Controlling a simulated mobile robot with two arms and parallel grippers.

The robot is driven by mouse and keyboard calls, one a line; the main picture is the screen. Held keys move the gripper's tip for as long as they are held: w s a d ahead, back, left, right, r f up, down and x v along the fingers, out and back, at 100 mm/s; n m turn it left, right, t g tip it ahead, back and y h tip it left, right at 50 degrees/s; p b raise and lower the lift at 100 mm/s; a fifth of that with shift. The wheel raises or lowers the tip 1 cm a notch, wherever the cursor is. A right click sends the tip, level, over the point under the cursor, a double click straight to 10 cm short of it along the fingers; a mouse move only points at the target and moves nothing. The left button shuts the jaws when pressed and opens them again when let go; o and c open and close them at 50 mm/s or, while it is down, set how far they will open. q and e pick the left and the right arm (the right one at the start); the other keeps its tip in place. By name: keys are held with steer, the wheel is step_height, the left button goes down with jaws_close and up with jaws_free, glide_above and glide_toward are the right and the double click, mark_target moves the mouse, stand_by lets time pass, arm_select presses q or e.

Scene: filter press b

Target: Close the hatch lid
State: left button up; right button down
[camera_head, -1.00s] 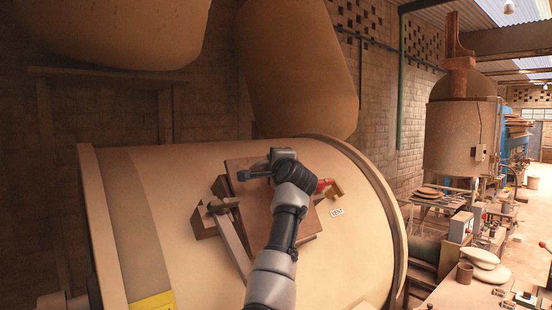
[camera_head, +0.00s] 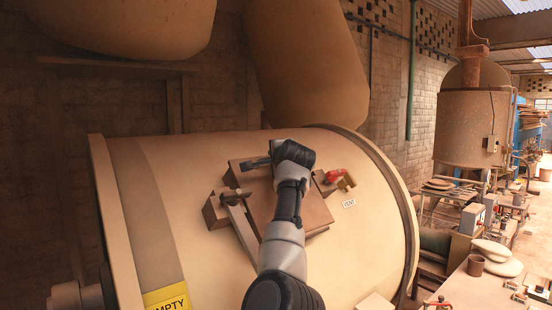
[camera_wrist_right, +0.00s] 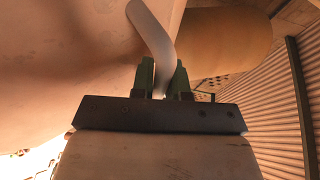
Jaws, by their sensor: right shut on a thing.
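The hatch lid (camera_head: 262,199) is a brown square plate on top of a large cream drum (camera_head: 150,215). It lies about level with the drum's top; my arm covers part of it, so I cannot tell whether it is fully seated. My right gripper (camera_head: 250,164) is over the lid's far left edge, its tips small and dark. In the right wrist view, my right gripper (camera_wrist_right: 164,80) is shut on a pale curved bar (camera_wrist_right: 150,32), which looks like a handle. What the bar is fixed to is unclear. My left gripper is not in view.
A clamp bar with a T-shaped end (camera_head: 240,226) lies left of the lid. A wall is behind, and a cluttered bench (camera_head: 470,285) is at the right.

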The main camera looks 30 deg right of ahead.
steer(key=c, duration=1.5)
jaws_free()
steer(key=shift+f, duration=0.25)
steer(key=o, duration=0.4)
steer(key=shift+s+a+r, duration=0.1)
steer(key=shift+r, duration=0.05)
steer(key=shift+c, duration=0.2)
steer(key=shift+s+a+b, duration=0.15)
steer(key=shift+s+b, duration=0.45)
steer(key=shift+b, duration=0.2)
steer(key=b+v, duration=0.5)
steer(key=v, duration=0.4)
steer(key=shift+s+r, duration=0.15)
steer(key=shift+s, duration=0.1)
steer(key=shift+a, duration=0.15)
